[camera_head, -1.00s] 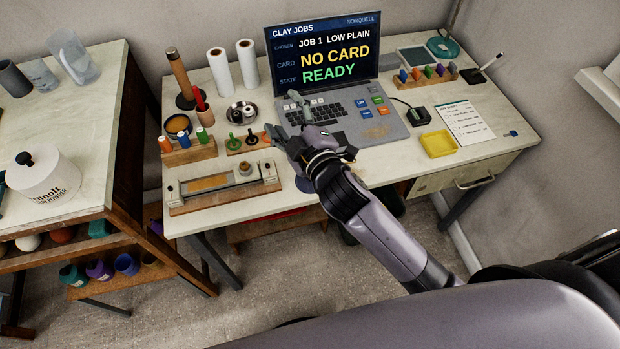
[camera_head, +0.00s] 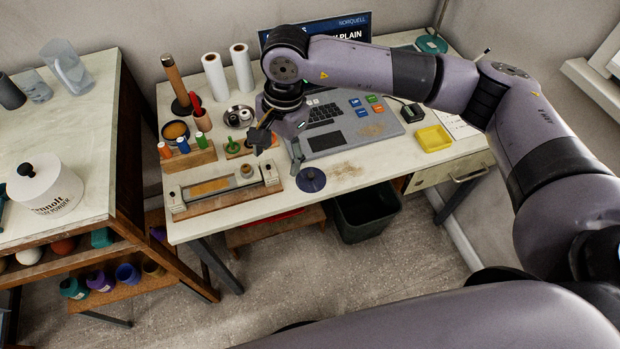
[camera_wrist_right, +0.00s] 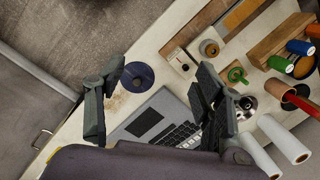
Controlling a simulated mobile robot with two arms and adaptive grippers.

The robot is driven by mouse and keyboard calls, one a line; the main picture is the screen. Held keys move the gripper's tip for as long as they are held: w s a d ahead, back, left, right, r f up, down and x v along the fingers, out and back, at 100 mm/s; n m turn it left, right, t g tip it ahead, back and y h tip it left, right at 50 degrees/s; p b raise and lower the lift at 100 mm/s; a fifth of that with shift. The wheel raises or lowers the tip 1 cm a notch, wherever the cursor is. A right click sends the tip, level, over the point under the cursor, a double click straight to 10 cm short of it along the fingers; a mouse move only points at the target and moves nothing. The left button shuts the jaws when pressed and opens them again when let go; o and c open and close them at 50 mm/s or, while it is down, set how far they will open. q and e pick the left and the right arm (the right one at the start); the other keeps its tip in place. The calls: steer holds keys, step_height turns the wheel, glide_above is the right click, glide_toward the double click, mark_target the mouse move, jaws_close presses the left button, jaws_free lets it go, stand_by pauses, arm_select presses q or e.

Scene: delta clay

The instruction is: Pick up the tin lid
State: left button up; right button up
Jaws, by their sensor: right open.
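A dark blue round disc with a small grey centre (camera_head: 311,180) lies flat near the front edge of the desk; it may be the tin lid, but I cannot tell for sure. It also shows in the right wrist view (camera_wrist_right: 137,76). A dark-rimmed round tin (camera_head: 175,131) with tan contents stands open at the back left of the desk. My left gripper is out of view.
A clamped wooden fixture (camera_head: 222,193) lies left of the disc. Spool racks (camera_head: 188,158) stand behind it. A white powder canister with a black knob (camera_head: 44,182) stands on the left bench.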

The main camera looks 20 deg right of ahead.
steer(key=w+d+h, duration=0.3)
steer(key=d, duration=0.3)
steer(key=b, duration=0.5)
glide_above(311, 176)
steer(key=shift+t, duration=0.4)
steer(key=f, duration=0.9)
steer(key=shift+a+f, duration=0.2)
steer(key=shift+a, duration=0.15)
steer(key=shift+w+d+f+b, duration=0.15)
steer(key=shift+f+b, duration=0.5)
steer(key=shift+f, duration=0.95)
steer(key=shift+w+d+f+b, duration=0.15)
steer(key=shift+f+b, duration=0.45)
steer(key=shift+f, duration=1)
steer(key=shift+s, duration=0.1)
steer(key=shift+c, duration=0.2)
steer(key=shift+c, duration=0.7)
steer(key=shift+s, duration=0.15)
jaws_close()
